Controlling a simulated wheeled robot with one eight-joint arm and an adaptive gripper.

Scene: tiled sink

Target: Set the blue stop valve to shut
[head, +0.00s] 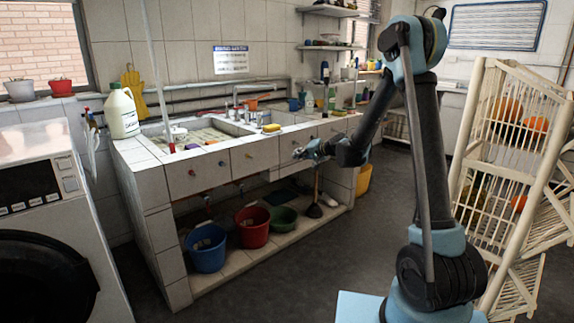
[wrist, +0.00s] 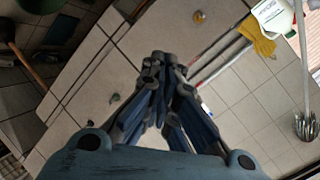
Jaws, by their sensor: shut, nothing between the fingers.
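The tiled sink front carries a row of small knobs. One looks red (head: 193,172). The one to its right looks bluish (head: 222,163) and may be the blue stop valve, but it is too small to read its setting. My gripper (head: 300,153) is in front of the right part of the sink front, to the right of these knobs, and looks apart from them. In the wrist view my gripper (wrist: 164,58) has its fingertips together with nothing between them. A yellowish round knob (wrist: 198,16) shows beyond them at the top. No blue valve is clear there.
Under the sink stand a blue bucket (head: 206,248), a red bucket (head: 252,227) and a green basin (head: 283,218). A white jug (head: 121,112) is on the counter. A washing machine (head: 45,225) is at left, a cream rack (head: 510,150) at right. Floor in front of the sink is clear.

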